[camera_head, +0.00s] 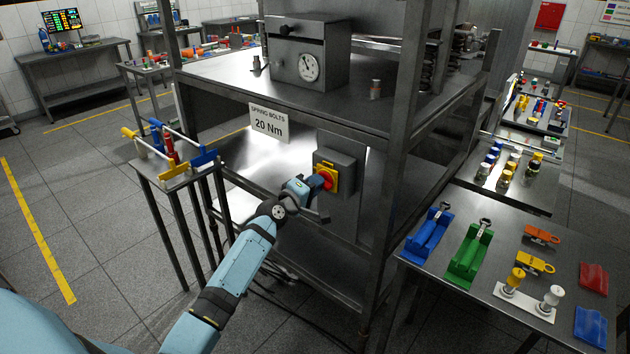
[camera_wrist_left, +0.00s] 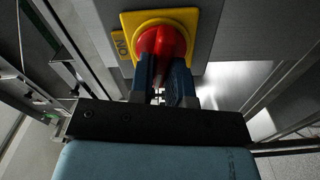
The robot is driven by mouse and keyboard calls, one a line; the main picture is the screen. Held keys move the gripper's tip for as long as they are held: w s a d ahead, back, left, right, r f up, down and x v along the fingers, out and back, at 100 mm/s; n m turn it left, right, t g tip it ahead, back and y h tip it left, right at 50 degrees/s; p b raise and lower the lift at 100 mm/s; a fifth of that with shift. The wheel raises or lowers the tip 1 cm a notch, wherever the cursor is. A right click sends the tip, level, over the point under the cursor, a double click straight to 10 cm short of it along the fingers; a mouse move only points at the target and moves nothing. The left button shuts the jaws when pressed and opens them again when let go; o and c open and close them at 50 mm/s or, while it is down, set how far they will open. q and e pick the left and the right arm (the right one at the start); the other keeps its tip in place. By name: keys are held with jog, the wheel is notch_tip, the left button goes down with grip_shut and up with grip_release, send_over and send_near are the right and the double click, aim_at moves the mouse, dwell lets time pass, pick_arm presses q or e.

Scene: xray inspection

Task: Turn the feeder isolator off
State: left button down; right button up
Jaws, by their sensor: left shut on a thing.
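The feeder isolator is a grey box (camera_head: 344,162) on the steel panel of the rack. It has a yellow plate (camera_head: 336,186) and a red rotary knob (camera_head: 328,179). In the wrist view the red knob (camera_wrist_left: 168,40) stands on the yellow plate (camera_wrist_left: 133,22), with a small ON label (camera_wrist_left: 121,44) at its left side. My left gripper (camera_head: 317,183) reaches the knob from the front. Its two dark blue fingers (camera_wrist_left: 163,80) are shut on the knob's grip and hide part of it. My right gripper is not in view.
A sign reading 20 Nm (camera_head: 268,123) hangs left of the isolator. A rack post (camera_head: 398,130) stands to its right. A small stand with coloured tools (camera_head: 172,170) is at the left. A table with coloured holders and locks (camera_head: 490,210) is at the right.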

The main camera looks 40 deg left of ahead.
pick_arm(q)
jog(key=shift+n+p, duration=0.4)
jog(key=shift+n, duration=1.2)
jog(key=c, duration=1.1)
grip_release()
jog(key=shift+f, duration=0.1)
jog(key=s, duration=0.4)
jog(key=s+b, duration=0.1)
jog(key=s, duration=0.4)
jog(key=s+a, duration=0.1)
jog(key=s, duration=0.3)
jog(key=shift+s+a, duration=0.1)
jog(key=shift+s, duration=0.25)
